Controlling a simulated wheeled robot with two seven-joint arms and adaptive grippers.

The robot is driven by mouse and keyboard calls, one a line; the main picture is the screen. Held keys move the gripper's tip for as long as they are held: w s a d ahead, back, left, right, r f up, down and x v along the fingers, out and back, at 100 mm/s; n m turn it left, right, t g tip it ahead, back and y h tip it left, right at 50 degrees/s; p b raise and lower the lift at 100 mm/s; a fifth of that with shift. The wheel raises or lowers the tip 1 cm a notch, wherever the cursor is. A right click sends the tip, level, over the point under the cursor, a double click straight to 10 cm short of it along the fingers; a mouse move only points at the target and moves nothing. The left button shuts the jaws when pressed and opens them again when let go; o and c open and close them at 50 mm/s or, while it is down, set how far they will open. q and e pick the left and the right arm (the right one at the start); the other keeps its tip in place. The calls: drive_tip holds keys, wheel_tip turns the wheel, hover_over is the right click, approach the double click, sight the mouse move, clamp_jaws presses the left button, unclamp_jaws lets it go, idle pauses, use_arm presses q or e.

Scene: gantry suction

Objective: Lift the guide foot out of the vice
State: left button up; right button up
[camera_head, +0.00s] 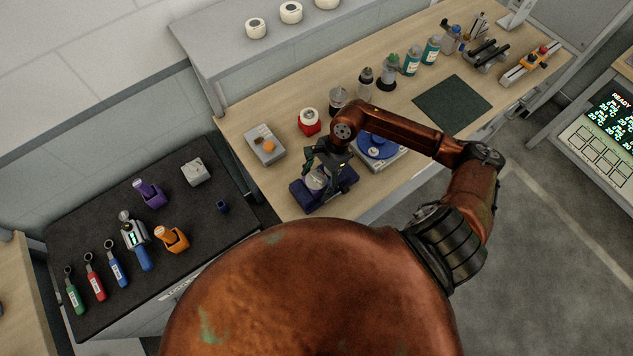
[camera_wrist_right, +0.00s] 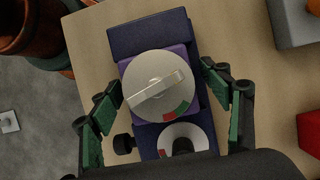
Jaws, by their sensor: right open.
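The dark blue vice (camera_head: 303,200) stands near the front edge of the wooden bench; its body also shows in the right wrist view (camera_wrist_right: 150,38). A purple piece with a round grey dial (camera_wrist_right: 152,92) on top sits in the vice; I take it for the guide foot. The dial has a raised bar and red and green marks. My right gripper (camera_head: 322,164) is above the vice in the head view. In the right wrist view its fingers (camera_wrist_right: 160,84) are open, one on each side of the dial, apart from it. My left gripper is out of view.
A blue round plate on a base (camera_head: 372,150) is just right of the vice. A grey box with an orange knob (camera_head: 266,146) and a red block (camera_head: 309,127) stand behind. Bottles (camera_head: 411,61) line the bench. A dark mat (camera_head: 465,106) lies bare. Tools cover the black table (camera_head: 80,228).

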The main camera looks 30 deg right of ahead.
drive_tip(key=shift+c, duration=0.7)
drive_tip(key=c, duration=1.6)
drive_tip(key=shift+c, duration=0.3)
drive_tip(key=shift+r, duration=0.1)
